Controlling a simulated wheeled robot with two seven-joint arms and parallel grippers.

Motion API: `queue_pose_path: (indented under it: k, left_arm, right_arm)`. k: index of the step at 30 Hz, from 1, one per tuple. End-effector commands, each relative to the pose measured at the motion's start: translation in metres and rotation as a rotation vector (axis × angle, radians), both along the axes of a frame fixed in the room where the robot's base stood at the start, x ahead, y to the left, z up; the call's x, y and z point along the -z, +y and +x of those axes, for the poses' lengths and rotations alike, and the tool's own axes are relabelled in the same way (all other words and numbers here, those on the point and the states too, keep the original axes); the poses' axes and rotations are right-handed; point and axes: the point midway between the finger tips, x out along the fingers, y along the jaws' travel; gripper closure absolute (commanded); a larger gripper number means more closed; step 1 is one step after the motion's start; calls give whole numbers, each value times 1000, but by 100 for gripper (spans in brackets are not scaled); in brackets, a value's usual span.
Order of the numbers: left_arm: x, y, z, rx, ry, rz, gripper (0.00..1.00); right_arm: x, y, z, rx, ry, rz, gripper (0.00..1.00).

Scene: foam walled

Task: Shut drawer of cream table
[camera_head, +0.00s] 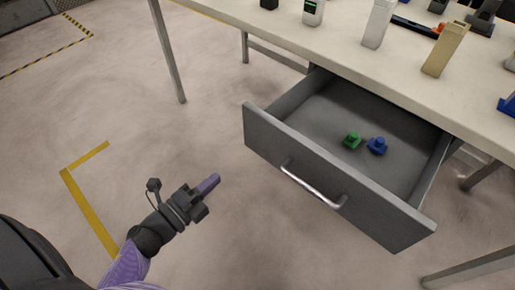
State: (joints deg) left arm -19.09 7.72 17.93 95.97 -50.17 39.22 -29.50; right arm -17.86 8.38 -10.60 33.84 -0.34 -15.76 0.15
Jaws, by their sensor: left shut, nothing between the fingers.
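The cream table (290,28) stands across the top and right of the head view. Its grey drawer (270,140) is pulled well out under the tabletop, with a metal bar handle (312,188) on its front. Inside the drawer lie a small green object (352,141) and a small blue object (377,146). My left gripper (213,184) is shut and empty, apart from the drawer, to the left of its front panel and handle. My right gripper is not in view.
Several objects stand on the tabletop, among them a tan block (445,48) and a pale block (378,24). A table leg (168,55) stands at the upper left. Yellow tape (88,208) marks the floor at left. The floor before the drawer is clear.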

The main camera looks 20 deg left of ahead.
Motion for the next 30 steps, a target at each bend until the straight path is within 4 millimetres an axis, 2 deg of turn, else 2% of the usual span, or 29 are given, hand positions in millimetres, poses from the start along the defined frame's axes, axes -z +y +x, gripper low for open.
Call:
queue_pose_path:
  k: [5,18,24,30]
  left_arm:
    - [-3,-8,22,13,-18,15,100]
    - [-1,-37,110,10,-14,9,100]
    - [-2,-43,130,9,-11,9,100]
    - [-3,-45,133,9,-11,9,100]
  right_arm:
    - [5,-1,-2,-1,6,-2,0]
    - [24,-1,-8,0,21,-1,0]
    - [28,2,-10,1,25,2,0]
    - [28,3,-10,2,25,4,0]
